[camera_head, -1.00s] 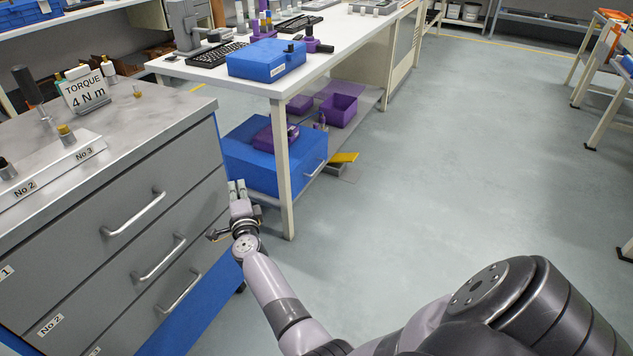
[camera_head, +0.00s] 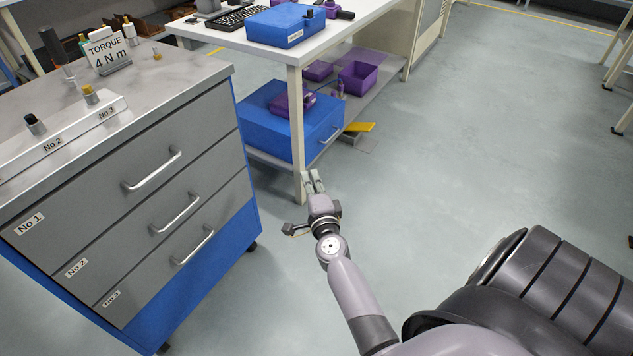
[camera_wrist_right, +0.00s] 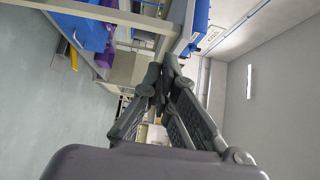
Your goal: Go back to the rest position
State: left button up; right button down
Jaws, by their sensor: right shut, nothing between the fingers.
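My right gripper (camera_head: 313,182) is in the middle of the head view, in the air in front of the white table's near leg. It is right of the grey drawer cabinet (camera_head: 165,140) and apart from it. In the right wrist view the fingers of my right gripper (camera_wrist_right: 165,85) meet at their tips, with nothing held between them. My right arm reaches up from the bottom of the head view. My left gripper is in neither view.
The cabinet's three drawers are closed; a torque sign (camera_head: 108,50) stands on top. The white table (camera_head: 350,42) carries a blue box (camera_head: 285,24). A blue case (camera_head: 275,130) and a purple bin (camera_head: 359,78) sit on its lower shelf. The floor (camera_head: 470,140) at right is clear.

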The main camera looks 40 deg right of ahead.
jog(key=shift+v, duration=2.6)
